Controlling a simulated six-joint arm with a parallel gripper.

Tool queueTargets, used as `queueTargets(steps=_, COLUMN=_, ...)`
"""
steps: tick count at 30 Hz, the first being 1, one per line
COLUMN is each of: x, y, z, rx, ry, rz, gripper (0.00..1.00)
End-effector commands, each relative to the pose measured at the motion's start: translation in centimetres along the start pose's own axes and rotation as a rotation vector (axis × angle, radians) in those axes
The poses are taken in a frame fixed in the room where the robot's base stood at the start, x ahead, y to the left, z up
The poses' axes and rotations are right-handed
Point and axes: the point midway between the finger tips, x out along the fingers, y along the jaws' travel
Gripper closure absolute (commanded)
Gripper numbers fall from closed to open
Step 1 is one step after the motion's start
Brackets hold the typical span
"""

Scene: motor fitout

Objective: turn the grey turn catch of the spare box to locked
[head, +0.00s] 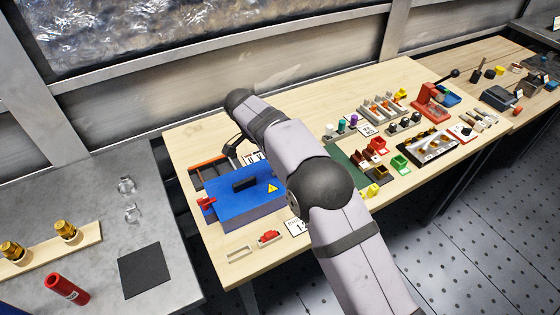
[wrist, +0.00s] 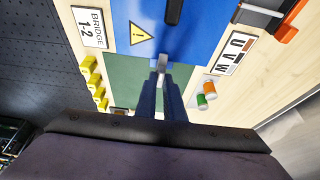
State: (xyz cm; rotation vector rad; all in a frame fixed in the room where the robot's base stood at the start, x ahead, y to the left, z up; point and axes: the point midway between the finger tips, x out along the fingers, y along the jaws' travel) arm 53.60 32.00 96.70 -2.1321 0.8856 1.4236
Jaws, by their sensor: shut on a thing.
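The blue box (head: 225,210) has a black handle (head: 244,183) and a yellow warning triangle on its top. It also fills the upper middle of the wrist view (wrist: 195,30). The grey turn catch (wrist: 162,63) shows at the box edge nearest my gripper, in the wrist view. My gripper (wrist: 160,79) is shut on the catch, its dark blue fingers close together around it. The fingers hide part of the catch, so I cannot tell its turn position exactly. In the head view my arm hides the catch and my fingertips.
A green mat (wrist: 122,76) adjoins the catch side of the box. Yellow blocks (wrist: 94,82) and small green and orange cylinders (wrist: 206,93) lie either side. Cards marked BRIDGE 1-2 (wrist: 91,27) and U V W (wrist: 235,53) flank the box.

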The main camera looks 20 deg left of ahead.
Motion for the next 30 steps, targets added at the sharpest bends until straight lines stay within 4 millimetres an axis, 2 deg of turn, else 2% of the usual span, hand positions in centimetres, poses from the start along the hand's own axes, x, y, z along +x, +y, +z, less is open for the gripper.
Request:
queueTargets(steps=4, x=-0.1, y=-0.1, z=0.1, rx=0.0, ry=-0.002, rz=-0.002, gripper=1.0)
queueTargets(steps=6, x=-0.1, y=-0.1, z=0.1, rx=-0.001, ry=-0.002, rz=-0.003, gripper=0.77)
queueTargets(steps=7, x=-0.1, y=-0.1, z=0.1, rx=-0.001, ry=-0.002, rz=-0.002, gripper=0.73)
queueTargets(steps=20, x=-0.6, y=-0.1, z=0.1, rx=-0.002, ry=-0.001, rz=-0.002, gripper=0.73)
queueTargets(steps=30, x=-5.0, y=-0.1, z=0.1, rx=-0.001, ry=-0.002, rz=-0.005, gripper=0.73)
